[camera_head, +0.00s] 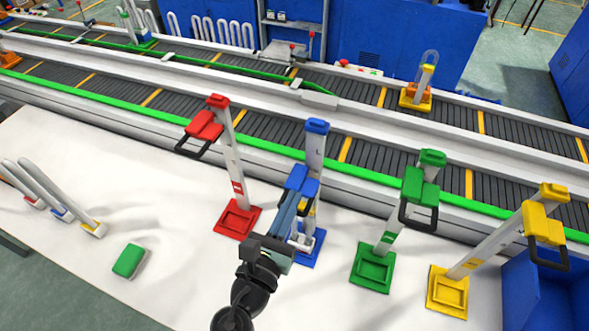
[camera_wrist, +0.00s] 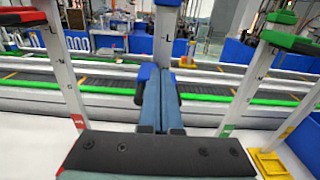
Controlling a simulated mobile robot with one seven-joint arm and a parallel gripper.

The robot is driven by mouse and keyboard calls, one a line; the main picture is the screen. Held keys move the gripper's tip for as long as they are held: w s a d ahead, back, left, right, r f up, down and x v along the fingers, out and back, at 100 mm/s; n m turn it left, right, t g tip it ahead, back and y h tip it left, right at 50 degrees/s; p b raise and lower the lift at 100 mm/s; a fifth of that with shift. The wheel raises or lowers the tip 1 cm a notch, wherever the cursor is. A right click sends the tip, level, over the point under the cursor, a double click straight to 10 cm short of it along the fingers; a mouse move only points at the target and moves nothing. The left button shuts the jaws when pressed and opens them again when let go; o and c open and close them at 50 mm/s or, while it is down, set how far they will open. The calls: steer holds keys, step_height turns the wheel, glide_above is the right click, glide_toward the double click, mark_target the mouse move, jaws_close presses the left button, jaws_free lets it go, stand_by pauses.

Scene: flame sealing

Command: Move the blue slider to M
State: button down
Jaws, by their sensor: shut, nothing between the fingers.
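The blue slider (camera_head: 297,177) sits on a white upright post (camera_head: 315,150) with a blue cap (camera_head: 318,126) and a blue base (camera_head: 303,257). In the wrist view the blue slider (camera_wrist: 147,72) shows behind and beside my gripper (camera_wrist: 161,74), and a letter L is on the post above it. My gripper's fingers are together and empty, in front of the slider. In the head view my gripper (camera_head: 290,200) overlaps the slider and post, so contact cannot be told.
A red-slider post (camera_head: 232,160) stands left; green (camera_head: 393,210) and yellow (camera_head: 495,245) ones stand right. A conveyor (camera_head: 270,140) runs behind. A green block (camera_head: 129,261) and several white tubes (camera_head: 45,190) are at left. The white table (camera_head: 170,220) is clear between them.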

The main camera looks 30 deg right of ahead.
steer(key=p+v, duration=0.2)
steer(key=v, duration=0.8)
steer(key=shift+p, duration=0.3)
stand_by(0.4)
